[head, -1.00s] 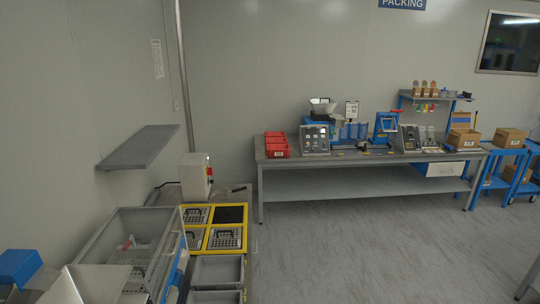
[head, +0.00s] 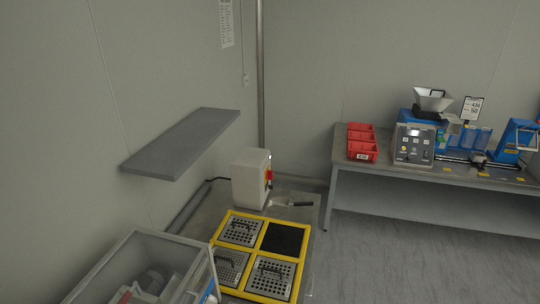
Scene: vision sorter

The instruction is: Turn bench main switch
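A pale grey switch box (head: 249,178) stands at the back of the bench (head: 290,194), near the left wall. A red and yellow switch (head: 269,176) sits on its right-hand face, seen at a steep angle. Its setting is too small to tell. A dark cable runs from the box toward the wall. Neither gripper is in view.
A yellow frame (head: 308,243) with perforated metal plates and one dark square lies in front of the box. A grey shelf (head: 182,143) juts from the wall. A clear-sided bin (head: 150,250) stands nearest. Another table (head: 400,178) stands right.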

